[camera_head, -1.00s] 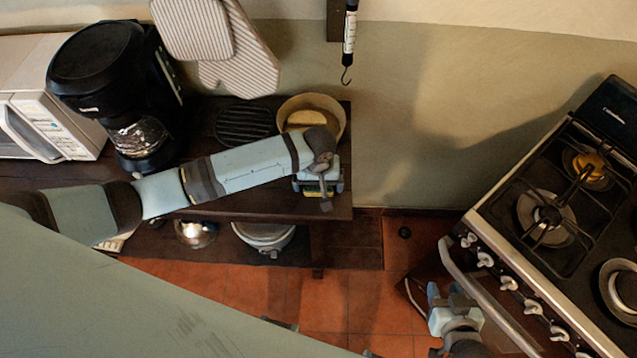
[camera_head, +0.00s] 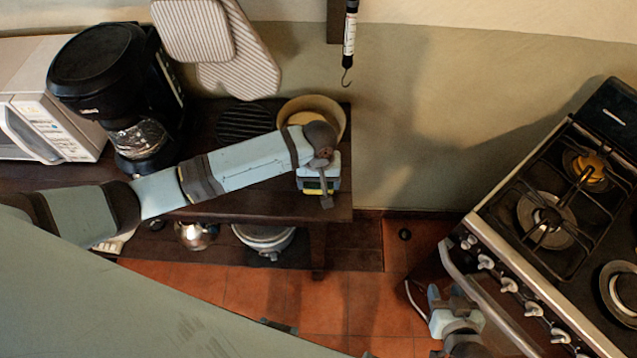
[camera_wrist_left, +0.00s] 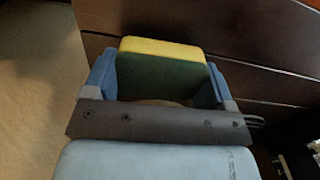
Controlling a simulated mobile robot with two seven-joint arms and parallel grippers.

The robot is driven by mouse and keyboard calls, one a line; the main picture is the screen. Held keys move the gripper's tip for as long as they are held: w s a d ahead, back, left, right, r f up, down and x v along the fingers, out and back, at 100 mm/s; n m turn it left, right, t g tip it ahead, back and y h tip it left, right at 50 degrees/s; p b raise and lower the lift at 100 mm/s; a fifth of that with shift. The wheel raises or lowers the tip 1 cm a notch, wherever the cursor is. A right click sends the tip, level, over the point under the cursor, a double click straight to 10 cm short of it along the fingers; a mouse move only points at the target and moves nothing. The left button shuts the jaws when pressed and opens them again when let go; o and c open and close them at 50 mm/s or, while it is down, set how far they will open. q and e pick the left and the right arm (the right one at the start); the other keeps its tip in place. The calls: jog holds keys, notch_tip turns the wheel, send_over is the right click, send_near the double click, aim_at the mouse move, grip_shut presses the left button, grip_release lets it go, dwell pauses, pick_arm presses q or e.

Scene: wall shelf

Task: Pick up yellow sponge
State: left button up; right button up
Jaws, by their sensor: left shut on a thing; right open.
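The yellow sponge (camera_wrist_left: 162,48) has a dark green side and sits between the two blue fingers of my left gripper (camera_wrist_left: 158,80) in the left wrist view. The left gripper is shut on it. In the head view the left gripper (camera_head: 320,188) is at the right end of the wooden shelf (camera_head: 240,208), in front of a round bowl. Only a sliver of the sponge shows there, below the wrist. Whether the sponge touches the shelf cannot be told. My right gripper (camera_head: 440,298) is at the lower right beside the stove, open and partly hidden by its own arm.
A round tan bowl (camera_head: 336,112) with something yellowish in it stands behind the left wrist. A dark ribbed rack (camera_head: 243,120), a black coffee maker (camera_head: 110,85) and a white microwave (camera_head: 50,120) stand to its left. The stove (camera_head: 500,225) is at the right. Pots sit on the lower shelf.

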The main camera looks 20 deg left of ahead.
pick_arm(q)
notch_tip(320, 180, up, 18)
jog(key=shift+f, duration=0.1)
